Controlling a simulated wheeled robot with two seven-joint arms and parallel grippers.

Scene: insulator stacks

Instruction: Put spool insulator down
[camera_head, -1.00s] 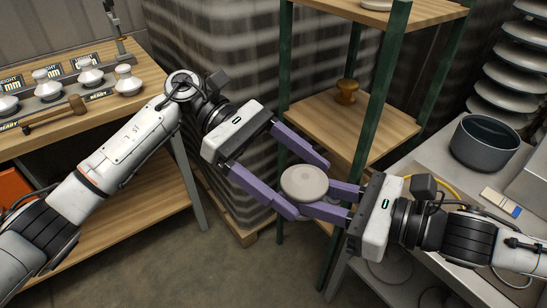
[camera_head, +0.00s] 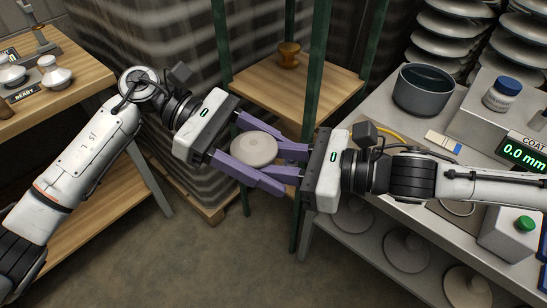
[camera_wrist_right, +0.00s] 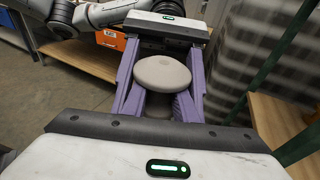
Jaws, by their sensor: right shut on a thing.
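The spool insulator (camera_head: 254,149) is pale grey with a smooth round top. It sits between my two facing grippers, above the floor. It also shows in the right wrist view (camera_wrist_right: 162,74), where its narrower lower part is mostly hidden. My right gripper (camera_head: 270,161) is shut on it from the right. My left gripper (camera_head: 278,162) is open, its purple fingers spread wide on either side of the insulator and of my right fingers. I cannot tell whether the left fingers touch it.
A green-post shelf (camera_head: 262,85) behind holds a small brown insulator (camera_head: 289,54). The grey bench (camera_head: 385,125) at right carries a dark pot (camera_head: 424,88), a jar (camera_head: 501,94) and a coat gauge (camera_head: 524,154). A wooden bench (camera_head: 70,70) with white insulators is at left.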

